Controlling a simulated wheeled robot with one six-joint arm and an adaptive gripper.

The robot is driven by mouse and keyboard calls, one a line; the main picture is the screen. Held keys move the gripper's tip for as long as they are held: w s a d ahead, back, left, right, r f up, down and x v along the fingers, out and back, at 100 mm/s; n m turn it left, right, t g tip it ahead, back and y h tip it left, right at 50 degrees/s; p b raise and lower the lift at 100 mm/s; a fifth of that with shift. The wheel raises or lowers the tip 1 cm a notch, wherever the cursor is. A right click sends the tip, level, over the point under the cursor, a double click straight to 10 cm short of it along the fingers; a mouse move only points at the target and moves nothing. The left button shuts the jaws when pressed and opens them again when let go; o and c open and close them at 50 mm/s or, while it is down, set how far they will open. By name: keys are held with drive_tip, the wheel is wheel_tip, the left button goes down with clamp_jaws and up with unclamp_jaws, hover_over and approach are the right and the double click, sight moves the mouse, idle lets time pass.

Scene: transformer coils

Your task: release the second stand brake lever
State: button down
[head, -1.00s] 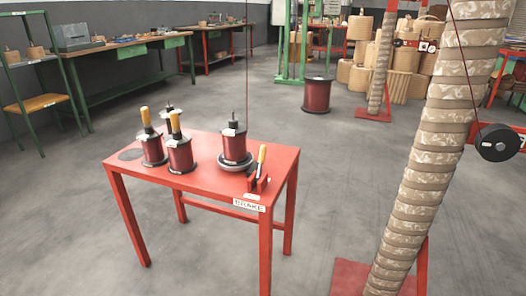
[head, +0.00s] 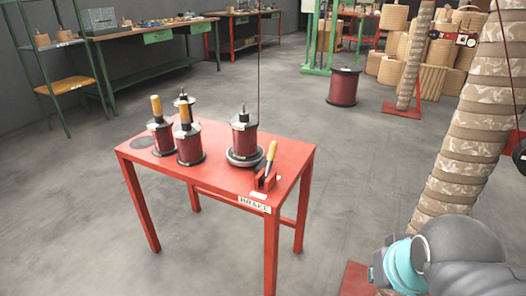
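The brake lever (head: 270,158) has a yellow handle and stands tilted in a red bracket at the right front of a red table (head: 220,172). A label reading "BRAKE" (head: 254,204) is on the table's front edge below it. Left of the lever, a dark red wire spool (head: 243,138) sits on a round grey base, and a thin wire runs up from it. Part of my arm shows at the bottom right, well apart from the lever. My gripper's fingers are not in view.
Several dark red spools (head: 188,145), some with yellow handles, stand at the table's left. A tall wrapped coil column (head: 465,145) stands at the right. Another spool (head: 343,88) is on the floor behind. Grey floor is open around the table.

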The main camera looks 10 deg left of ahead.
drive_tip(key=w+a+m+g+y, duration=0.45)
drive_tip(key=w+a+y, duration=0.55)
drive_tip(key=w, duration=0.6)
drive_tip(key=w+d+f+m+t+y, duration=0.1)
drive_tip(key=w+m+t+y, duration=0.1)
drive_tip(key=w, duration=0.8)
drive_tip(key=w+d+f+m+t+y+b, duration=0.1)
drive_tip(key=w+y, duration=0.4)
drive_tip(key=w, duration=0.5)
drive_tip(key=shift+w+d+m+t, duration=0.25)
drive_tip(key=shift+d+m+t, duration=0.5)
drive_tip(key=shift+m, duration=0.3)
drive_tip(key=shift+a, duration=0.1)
